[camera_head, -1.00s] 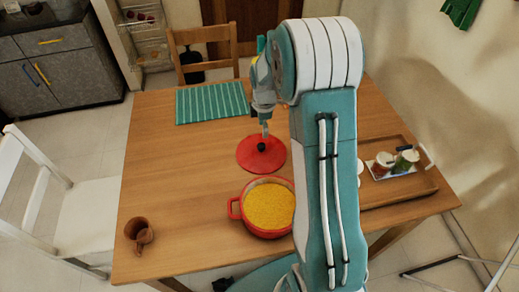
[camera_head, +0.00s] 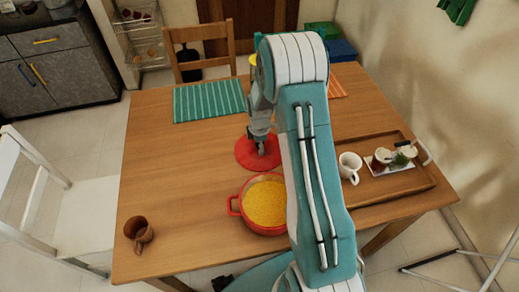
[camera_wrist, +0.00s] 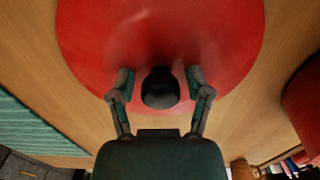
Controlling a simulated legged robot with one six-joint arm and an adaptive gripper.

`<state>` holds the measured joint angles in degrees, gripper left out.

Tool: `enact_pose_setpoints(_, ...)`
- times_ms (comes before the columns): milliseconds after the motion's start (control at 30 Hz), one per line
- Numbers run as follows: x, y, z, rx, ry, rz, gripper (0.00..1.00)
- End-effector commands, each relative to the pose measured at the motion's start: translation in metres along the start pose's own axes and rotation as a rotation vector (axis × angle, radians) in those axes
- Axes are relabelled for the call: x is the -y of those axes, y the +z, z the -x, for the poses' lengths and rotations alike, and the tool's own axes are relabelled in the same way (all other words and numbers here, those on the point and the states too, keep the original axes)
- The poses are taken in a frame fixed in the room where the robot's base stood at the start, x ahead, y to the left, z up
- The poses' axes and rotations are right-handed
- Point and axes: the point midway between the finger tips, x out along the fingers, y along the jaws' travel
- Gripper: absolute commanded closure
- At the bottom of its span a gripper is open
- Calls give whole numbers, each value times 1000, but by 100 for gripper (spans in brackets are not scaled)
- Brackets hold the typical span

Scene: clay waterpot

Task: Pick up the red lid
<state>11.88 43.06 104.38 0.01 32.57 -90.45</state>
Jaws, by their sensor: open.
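The red lid (camera_head: 243,156) lies flat on the wooden table, just behind the red pot (camera_head: 240,210) of yellow food. In the wrist view the lid (camera_wrist: 105,40) fills the upper middle, with its round black knob (camera_wrist: 160,88) at the centre. My gripper (camera_wrist: 160,80) is open, with one finger on each side of the knob and a gap showing on both sides. In the head view my gripper (camera_head: 260,150) is low over the lid and hides the knob. My arm covers part of the lid's surroundings and the pot's right side.
A clay mug (camera_head: 138,232) stands at the table's front left. A green striped mat (camera_head: 208,101) lies at the back. A wooden tray (camera_head: 395,196) on the right holds a white cup (camera_head: 349,166) and small jars. The left middle of the table is clear.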

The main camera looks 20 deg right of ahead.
Motion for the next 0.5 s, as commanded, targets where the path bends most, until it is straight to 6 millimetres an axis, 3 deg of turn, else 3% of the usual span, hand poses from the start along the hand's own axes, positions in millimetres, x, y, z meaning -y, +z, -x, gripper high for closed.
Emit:
enact_pose_setpoints(167, 0, 0, 0, 0, 1, 0, 35)
enact_pose_setpoints(200, 0, 0, 0, 0, 1, 0, 44)
enact_pose_setpoints(333, 0, 0, 0, 0, 1, 0, 100)
enact_pose_setpoints(500, 0, 0, 0, 0, 0, 0, 100)
